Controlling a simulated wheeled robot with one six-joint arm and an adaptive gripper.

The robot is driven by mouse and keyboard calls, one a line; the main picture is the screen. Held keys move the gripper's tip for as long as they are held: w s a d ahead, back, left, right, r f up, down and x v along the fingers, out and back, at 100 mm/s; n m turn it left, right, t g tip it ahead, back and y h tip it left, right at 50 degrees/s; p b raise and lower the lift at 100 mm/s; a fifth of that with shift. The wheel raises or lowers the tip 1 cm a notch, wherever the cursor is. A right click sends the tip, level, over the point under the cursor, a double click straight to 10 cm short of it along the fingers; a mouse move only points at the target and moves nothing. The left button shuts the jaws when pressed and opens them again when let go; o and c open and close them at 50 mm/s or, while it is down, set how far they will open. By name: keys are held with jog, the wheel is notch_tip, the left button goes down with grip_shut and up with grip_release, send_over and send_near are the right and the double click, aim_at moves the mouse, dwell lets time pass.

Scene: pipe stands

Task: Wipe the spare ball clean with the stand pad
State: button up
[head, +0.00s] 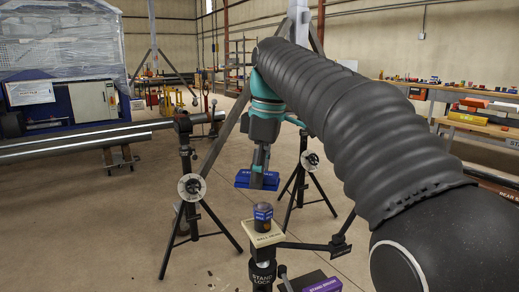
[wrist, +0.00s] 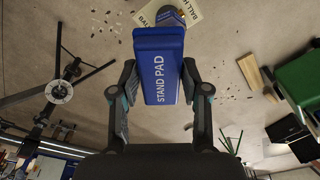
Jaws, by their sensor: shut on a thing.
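My gripper (head: 261,168) is shut on the blue stand pad (head: 242,180), seen from above in the wrist view (wrist: 159,88) with white "STAND PAD" lettering and a finger on each side. Below the pad in the head view, a small dark, rounded thing with a blue band (head: 263,217) stands on a cream plate (head: 250,232) lettered "BALL"; it looks like the spare ball. A gap shows between it and the pad. In the wrist view the ball (wrist: 174,15) is partly hidden behind the pad's far end.
The plate tops a dark post lettered "STAND LOCK" (head: 262,273). A purple-labelled box (head: 323,285) sits low at right. Black tripods stand left (head: 188,190) and right (head: 300,185) behind. Long pipes (head: 80,144) lie at left. A cluttered bench (head: 480,127) is at right.

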jog(key=shift+r, duration=2.45)
jog(key=shift+s+a, duration=0.1)
jog(key=shift+a, duration=0.05)
